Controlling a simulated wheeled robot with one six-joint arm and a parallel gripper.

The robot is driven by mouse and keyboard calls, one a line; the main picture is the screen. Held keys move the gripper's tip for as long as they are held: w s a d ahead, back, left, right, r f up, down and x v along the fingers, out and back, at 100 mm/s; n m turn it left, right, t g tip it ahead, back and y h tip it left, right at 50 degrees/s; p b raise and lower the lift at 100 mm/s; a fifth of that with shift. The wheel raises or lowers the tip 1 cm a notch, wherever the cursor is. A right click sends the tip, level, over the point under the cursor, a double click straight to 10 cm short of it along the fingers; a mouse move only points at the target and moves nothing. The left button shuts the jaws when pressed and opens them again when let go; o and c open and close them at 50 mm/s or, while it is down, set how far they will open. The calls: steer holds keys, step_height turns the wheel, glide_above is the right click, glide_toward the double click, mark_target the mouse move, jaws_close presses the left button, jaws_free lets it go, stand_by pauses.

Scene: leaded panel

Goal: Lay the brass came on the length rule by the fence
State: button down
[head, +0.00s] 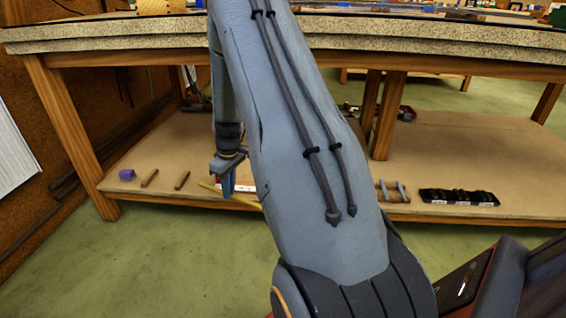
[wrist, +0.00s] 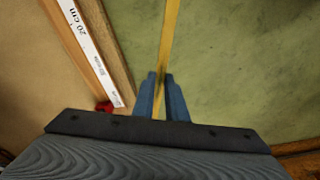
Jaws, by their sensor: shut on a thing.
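The brass came (wrist: 170,40) is a thin yellow strip. In the wrist view it runs from between my gripper's fingers (wrist: 162,92) up to the top edge, above the green floor. My gripper is shut on it. In the head view my gripper (head: 227,185) is at the front edge of the low shelf, and the came (head: 232,196) slants across beside it. The length rule (wrist: 90,52), white with "20 cm" on it, lies left of the came in the wrist view, along a wooden strip that may be the fence (wrist: 66,36). The came is apart from the rule.
The low shelf (head: 150,205) carries a purple block (head: 127,175), two brown rods, a small rack (head: 392,191) and a black tray (head: 458,197). The thick bench top (head: 430,45) is above it, with wooden legs at the sides. Green floor is open in front.

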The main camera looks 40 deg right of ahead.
steer(key=d+n, duration=0.4)
steer(key=d, duration=2.1)
steer(key=shift+s+r+b, duration=0.2)
steer(key=shift+b, duration=0.2)
steer(key=shift+s+r+y+p, duration=0.1)
steer(key=shift+y+p, duration=0.2)
steer(key=shift+p, duration=0.05)
steer(key=shift+f+b, duration=1.2)
steer(key=shift+f, duration=3.05)
steer(key=shift+f, duration=0.3)
steer(key=c, duration=1.7)
jaws_free()
